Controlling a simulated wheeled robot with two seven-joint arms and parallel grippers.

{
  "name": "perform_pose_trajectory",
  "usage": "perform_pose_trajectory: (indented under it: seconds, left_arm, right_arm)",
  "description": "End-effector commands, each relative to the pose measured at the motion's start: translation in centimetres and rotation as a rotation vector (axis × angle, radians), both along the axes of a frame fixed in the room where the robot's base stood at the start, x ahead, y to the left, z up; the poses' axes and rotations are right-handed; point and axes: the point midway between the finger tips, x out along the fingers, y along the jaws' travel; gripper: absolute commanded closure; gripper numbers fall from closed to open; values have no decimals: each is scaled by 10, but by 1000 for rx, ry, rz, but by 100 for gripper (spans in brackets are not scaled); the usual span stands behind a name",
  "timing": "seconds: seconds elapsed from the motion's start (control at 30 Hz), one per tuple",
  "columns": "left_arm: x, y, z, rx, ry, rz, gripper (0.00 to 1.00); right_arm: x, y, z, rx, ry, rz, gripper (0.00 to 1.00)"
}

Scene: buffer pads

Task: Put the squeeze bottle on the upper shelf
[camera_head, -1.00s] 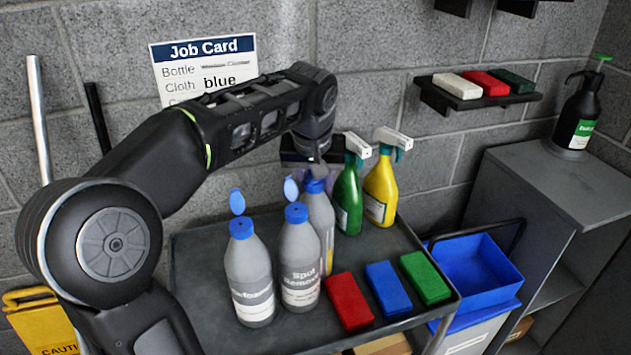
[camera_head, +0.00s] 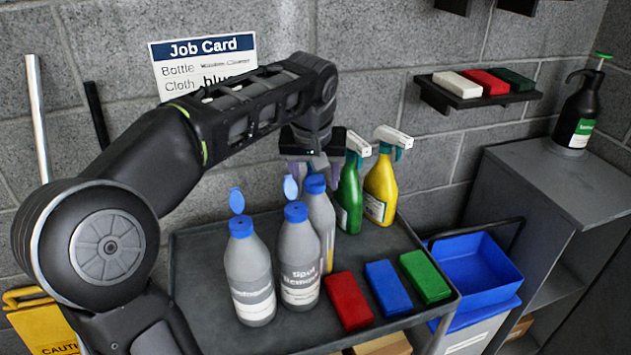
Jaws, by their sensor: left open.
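Three grey bottles with blue caps stand upright on the dark cart top: a left one (camera_head: 249,275), a front middle one labelled "Spot Remover" (camera_head: 300,265) and one behind it on the right (camera_head: 322,225). The left and middle bottles have their flip caps raised. I cannot tell which is the squeeze bottle. My left gripper (camera_head: 313,168) is open and points down, close to the rear bottle's cap; whether it touches is unclear. Wall shelf parts (camera_head: 453,6) show at the top right edge, mostly cut off. My right gripper is not in view.
Green (camera_head: 349,198) and yellow (camera_head: 380,190) spray bottles stand close behind the grey bottles. Red, blue and green pads lie at the cart's front right. A lower wall shelf (camera_head: 437,98) carries white, red and dark green blocks. A blue bin (camera_head: 480,268) stands right of the cart.

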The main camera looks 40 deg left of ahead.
Motion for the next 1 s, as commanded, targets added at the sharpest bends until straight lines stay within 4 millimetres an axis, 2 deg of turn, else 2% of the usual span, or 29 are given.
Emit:
perform_pose_trajectory:
  seconds: [0.37, 0.43, 0.6, 1.0]
  left_arm:
    - [-23, -14, 74, 0, -4, -1, 44]
    - [-26, -16, 89, 0, 0, 0, 44]
    - [-31, -18, 99, 0, 0, 0, 44]
    - [-32, -19, 99, -1, 1, 0, 44]
  right_arm:
    - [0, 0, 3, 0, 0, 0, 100]
    - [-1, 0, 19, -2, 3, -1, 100]
    - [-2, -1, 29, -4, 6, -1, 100]
    - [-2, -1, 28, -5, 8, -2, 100]
